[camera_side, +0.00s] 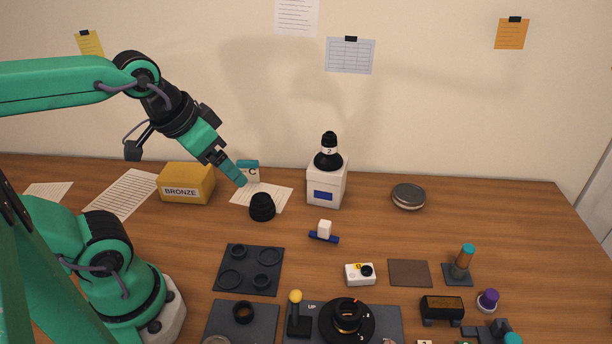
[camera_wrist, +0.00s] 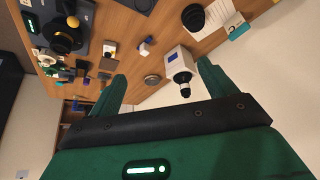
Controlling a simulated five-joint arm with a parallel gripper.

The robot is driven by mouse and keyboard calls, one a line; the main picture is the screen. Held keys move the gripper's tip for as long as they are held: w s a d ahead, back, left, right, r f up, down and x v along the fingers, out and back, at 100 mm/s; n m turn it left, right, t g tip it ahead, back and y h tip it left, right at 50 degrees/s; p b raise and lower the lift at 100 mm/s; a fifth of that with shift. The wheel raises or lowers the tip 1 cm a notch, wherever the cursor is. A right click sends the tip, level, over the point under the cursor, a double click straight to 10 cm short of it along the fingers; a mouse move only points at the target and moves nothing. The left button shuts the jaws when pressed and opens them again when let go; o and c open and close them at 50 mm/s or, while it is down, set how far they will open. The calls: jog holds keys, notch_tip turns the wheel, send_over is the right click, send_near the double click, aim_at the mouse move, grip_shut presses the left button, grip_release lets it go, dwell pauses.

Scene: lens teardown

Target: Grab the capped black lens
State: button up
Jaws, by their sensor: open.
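A black stepped, rounded piece (camera_side: 262,207), which looks like the capped lens, stands upright on the wood table at the edge of a paper sheet. It also shows at the top of the wrist view (camera_wrist: 193,17). I cannot make out a separate cap on it. My gripper (camera_side: 240,180) is above and to the left of it in the side view, apart from it. In the wrist view my gripper (camera_wrist: 162,69) has its two green fingers spread, with nothing held between them. The black piece is beyond the fingertips there.
A white box (camera_side: 325,187) carries a black bottle-like piece marked 2 (camera_side: 329,150). A yellow BRONZE box (camera_side: 187,184) and a teal C block (camera_side: 249,171) are close by. A dark ring tray (camera_side: 248,270) and a black dial (camera_side: 347,320) are nearer the front.

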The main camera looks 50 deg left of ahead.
jog(key=shift+w, duration=0.15)
jog(key=m+g, duration=0.2)
jog(key=g, duration=0.3)
send_over(261, 198)
jog(key=f, duration=1.5)
jog(key=shift+w+d+f, duration=0.1)
jog(key=shift+d+f, duration=0.15)
jog(key=shift+w+a+f+g, duration=0.1)
jog(key=shift+a+f+g, duration=0.05)
jog(key=shift+f+g, duration=0.15)
jog(key=shift+f, duration=0.1)
jog(key=shift+f, duration=1.25)
jog(key=shift+s+f, duration=0.2)
jog(key=shift+f, duration=2.35)
